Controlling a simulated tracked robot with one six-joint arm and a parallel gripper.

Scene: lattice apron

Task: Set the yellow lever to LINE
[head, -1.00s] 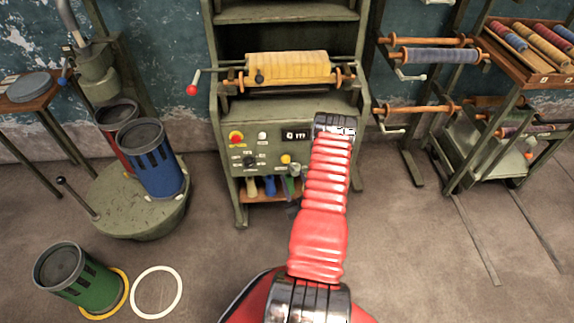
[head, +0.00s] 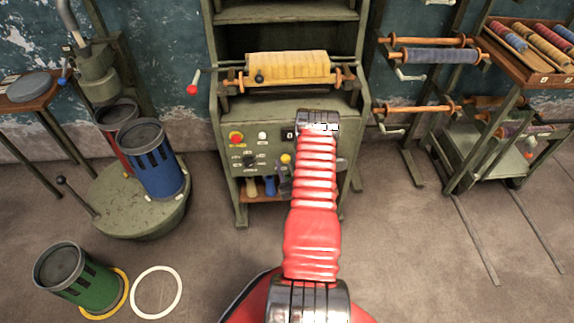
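The yellow lever's round knob (head: 286,159) shows on the front panel (head: 268,178) of the green machine, just left of my red arm. Its shaft and position labels are too small or covered to read. Dark grey parts (head: 284,176) just below the knob, beside my arm, seem to be part of my gripper.
The panel also carries a red button (head: 236,138), a white button (head: 262,135) and a black selector (head: 249,160). A roll of yellow cloth (head: 288,66) sits above. A blue can (head: 152,160) and green can (head: 78,279) stand left.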

